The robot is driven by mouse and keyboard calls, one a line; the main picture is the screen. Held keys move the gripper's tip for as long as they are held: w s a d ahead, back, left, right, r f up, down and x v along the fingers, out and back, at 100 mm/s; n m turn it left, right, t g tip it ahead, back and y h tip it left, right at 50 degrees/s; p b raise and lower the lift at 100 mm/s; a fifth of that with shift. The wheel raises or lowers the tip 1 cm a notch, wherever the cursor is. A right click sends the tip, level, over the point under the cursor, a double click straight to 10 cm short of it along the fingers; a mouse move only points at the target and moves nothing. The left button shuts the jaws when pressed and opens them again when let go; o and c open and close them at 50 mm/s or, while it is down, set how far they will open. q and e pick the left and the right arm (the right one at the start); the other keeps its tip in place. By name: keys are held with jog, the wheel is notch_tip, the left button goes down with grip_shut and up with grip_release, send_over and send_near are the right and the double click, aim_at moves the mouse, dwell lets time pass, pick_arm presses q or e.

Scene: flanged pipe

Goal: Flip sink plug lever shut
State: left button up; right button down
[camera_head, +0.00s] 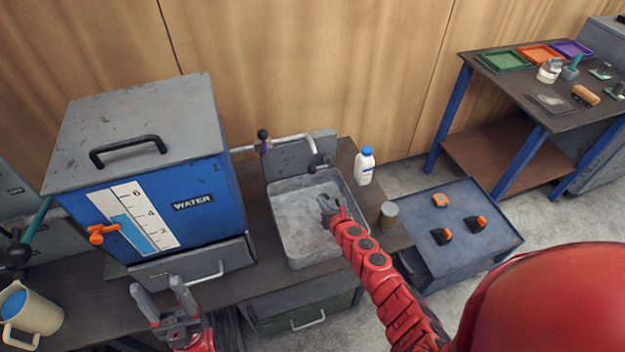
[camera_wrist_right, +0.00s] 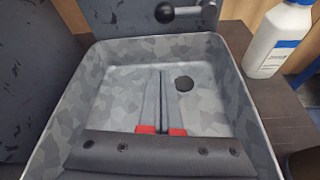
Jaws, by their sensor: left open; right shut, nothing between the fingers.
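The grey metal sink (camera_head: 290,248) is set in the dark bench, and its basin looks empty. A small lever (camera_head: 318,160) is mounted at the sink's back right. In the right wrist view the lever (camera_wrist_right: 163,13) has a black ball knob pointing left. My left gripper (camera_head: 160,293) is open and empty in front of the water tank, away from the sink.
A blue water tank (camera_head: 205,225) with an orange tap stands left of the sink. A pipe with a purple-handled valve (camera_head: 263,138) runs behind the sink. A white bottle (camera_head: 364,168) and a small can (camera_head: 388,214) stand at its right. A beige jug (camera_head: 40,318) is at far left.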

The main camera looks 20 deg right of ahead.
aim_at(321, 167)
jog(key=b+x, duration=0.2)
jog(key=x, duration=0.2)
jog(key=b+x, duration=0.2)
jog(key=x, duration=0.3)
jog(key=shift+w+f+b, duration=0.15)
jog(key=shift+f+b, duration=0.15)
jog(key=r+p, duration=0.4)
jog(key=shift+w+d+r, duration=0.15)
jog(key=shift+w+d, duration=0.1)
jog(key=shift+d, duration=0.05)
jog(key=shift+a, duration=0.1)
